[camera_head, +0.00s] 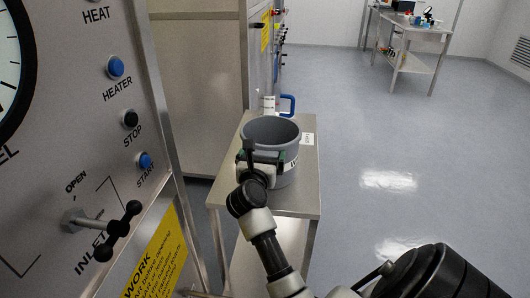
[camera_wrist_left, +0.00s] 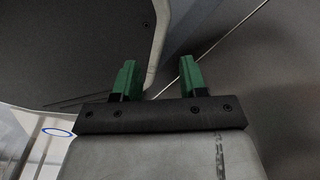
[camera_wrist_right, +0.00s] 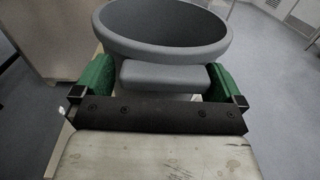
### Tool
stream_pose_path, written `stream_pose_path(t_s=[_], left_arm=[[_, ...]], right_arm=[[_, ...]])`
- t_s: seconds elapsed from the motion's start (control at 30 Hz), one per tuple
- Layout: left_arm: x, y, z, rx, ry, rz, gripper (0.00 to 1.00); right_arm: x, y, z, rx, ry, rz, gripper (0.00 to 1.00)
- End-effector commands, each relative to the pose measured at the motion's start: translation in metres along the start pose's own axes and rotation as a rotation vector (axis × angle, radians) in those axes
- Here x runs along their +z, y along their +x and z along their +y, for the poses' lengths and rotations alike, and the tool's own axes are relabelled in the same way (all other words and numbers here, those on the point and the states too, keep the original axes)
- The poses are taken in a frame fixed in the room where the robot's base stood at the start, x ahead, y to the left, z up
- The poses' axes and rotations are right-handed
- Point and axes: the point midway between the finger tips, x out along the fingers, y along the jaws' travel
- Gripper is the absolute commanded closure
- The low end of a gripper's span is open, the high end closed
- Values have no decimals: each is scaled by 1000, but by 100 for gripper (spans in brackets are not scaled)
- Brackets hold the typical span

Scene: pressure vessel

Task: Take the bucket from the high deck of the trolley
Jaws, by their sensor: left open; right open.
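The grey bucket (camera_head: 271,135) stands upright on the high deck of the trolley (camera_head: 300,206). My right gripper (camera_head: 261,160) is at the bucket's near side, with its jaws open. In the right wrist view, the bucket (camera_wrist_right: 165,50) has a flat grey lug (camera_wrist_right: 165,76) below its rim. The green fingers of my right gripper (camera_wrist_right: 161,82) stand on either side of this lug; whether they touch it I cannot tell. My left gripper (camera_wrist_left: 159,78) is open and empty in the left wrist view, before grey metal surfaces. It does not show in the head view.
A blue handle (camera_head: 289,104) and a white object (camera_head: 269,104) show behind the bucket. A control panel (camera_head: 95,150) with buttons and a valve lever stands close on the left. A metal cabinet (camera_head: 200,80) is behind it. The floor on the right is clear; a table (camera_head: 405,35) stands far back.

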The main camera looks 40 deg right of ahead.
Motion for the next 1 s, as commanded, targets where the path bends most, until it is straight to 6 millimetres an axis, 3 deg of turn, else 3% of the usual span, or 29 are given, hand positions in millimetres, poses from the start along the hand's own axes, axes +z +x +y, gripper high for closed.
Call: stream_pose_path(t_s=[0.23, 0.4, 0.7, 1.0], left_arm=[[3, 0, 0, 0, 0, -5, 57], [12, 0, 0, -1, 1, -19, 57], [7, 0, -1, -2, 1, -12, 57], [2, 0, -2, -2, 1, -3, 57]], right_arm=[[-1, 0, 0, 1, 0, 1, 3], [-1, 0, 0, 1, -1, 1, 29], [-2, 0, 0, 0, -2, 4, 75], [1, 0, 0, 0, -1, 1, 76]])
